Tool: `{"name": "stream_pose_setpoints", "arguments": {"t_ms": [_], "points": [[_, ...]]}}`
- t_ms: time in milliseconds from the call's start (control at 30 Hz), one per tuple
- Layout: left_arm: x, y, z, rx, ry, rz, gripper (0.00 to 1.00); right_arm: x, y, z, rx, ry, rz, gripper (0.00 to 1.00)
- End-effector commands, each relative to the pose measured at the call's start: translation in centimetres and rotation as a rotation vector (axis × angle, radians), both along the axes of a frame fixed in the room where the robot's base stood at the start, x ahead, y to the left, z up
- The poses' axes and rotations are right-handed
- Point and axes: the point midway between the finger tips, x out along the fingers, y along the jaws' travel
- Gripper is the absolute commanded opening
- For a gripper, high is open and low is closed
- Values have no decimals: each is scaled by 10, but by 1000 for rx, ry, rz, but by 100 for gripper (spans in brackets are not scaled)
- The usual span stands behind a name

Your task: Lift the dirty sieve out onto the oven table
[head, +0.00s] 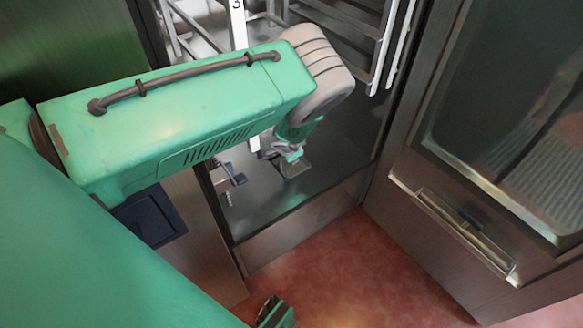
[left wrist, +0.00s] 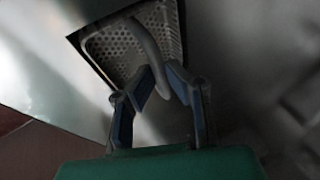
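The sieve (left wrist: 108,42) is a grey, perforated square piece with a raised rim and a curved handle (left wrist: 146,45). In the left wrist view it sits at the top, in a dark square opening of a smooth metal surface. In the head view it is a small dark square (head: 293,168) on the oven floor. My left gripper (left wrist: 163,80) has its fingers closed in on both sides of the handle, which runs between the fingertips. In the head view my left gripper (head: 288,153) is low inside the oven, mostly hidden by its own wrist.
The oven floor (head: 250,205) lies behind a raised front sill (head: 305,222). Wire racks (head: 345,25) stand inside, above and behind my arm. The glass-panelled oven door (head: 455,185) is open on the right. A small metal fitting (head: 232,175) sits left of the gripper.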

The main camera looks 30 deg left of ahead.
Motion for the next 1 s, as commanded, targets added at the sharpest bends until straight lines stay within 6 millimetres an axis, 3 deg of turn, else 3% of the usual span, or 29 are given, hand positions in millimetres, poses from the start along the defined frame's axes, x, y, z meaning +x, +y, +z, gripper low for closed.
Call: {"name": "stream_pose_setpoints", "arguments": {"t_ms": [533,1000], "points": [[1,1,8,-2,-2,1,0,0,0,7,0,0,-1,70],[1,1,37,-2,-2,1,0,0,0,29,0,0,-1,70]]}}
